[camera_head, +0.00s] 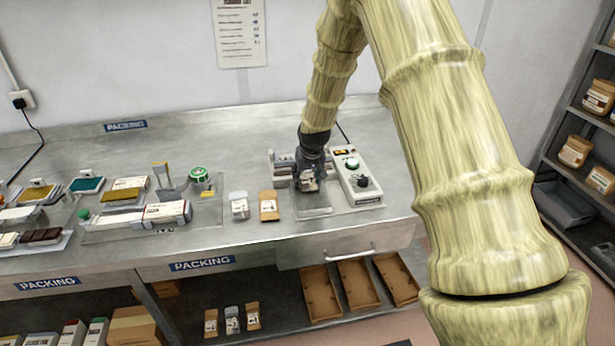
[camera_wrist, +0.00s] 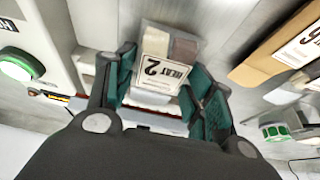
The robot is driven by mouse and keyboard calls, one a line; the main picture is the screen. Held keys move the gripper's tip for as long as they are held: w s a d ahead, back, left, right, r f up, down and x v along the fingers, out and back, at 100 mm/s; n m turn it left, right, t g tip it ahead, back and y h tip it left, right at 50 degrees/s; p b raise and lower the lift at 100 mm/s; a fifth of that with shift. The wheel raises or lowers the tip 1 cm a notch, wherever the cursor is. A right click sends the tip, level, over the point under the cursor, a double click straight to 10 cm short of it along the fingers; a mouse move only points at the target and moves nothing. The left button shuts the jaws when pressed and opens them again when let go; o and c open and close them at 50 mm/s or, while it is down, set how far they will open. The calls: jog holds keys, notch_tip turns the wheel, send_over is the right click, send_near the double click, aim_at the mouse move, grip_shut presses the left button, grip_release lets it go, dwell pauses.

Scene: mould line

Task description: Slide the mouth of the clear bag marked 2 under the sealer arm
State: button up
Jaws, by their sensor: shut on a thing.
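The clear bag marked 2 (camera_wrist: 166,70) is between the green-padded fingers of my gripper (camera_wrist: 163,95) in the wrist view. Its label reads HEAT and 2, upside down in that view, and brown and pale contents show through it. In the head view my gripper (camera_head: 309,170) points down over the sealer (camera_head: 365,192), with the bag (camera_head: 308,184) low in its fingers, in front of the sealer's dark bar. The sealer has a green button (camera_head: 352,163) and a black knob. My gripper hides much of the sealer arm, so I cannot tell whether the bag's mouth is under it.
Farther left are a tray with a white box (camera_head: 166,213), a green tape roll (camera_head: 198,174) and colour samples.

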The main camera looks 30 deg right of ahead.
jog(key=o, duration=1.1)
jog(key=shift+r, duration=0.1)
jog(key=v, duration=1.1)
jog(key=shift+s+r, duration=0.25)
jog(key=shift+r, duration=0.05)
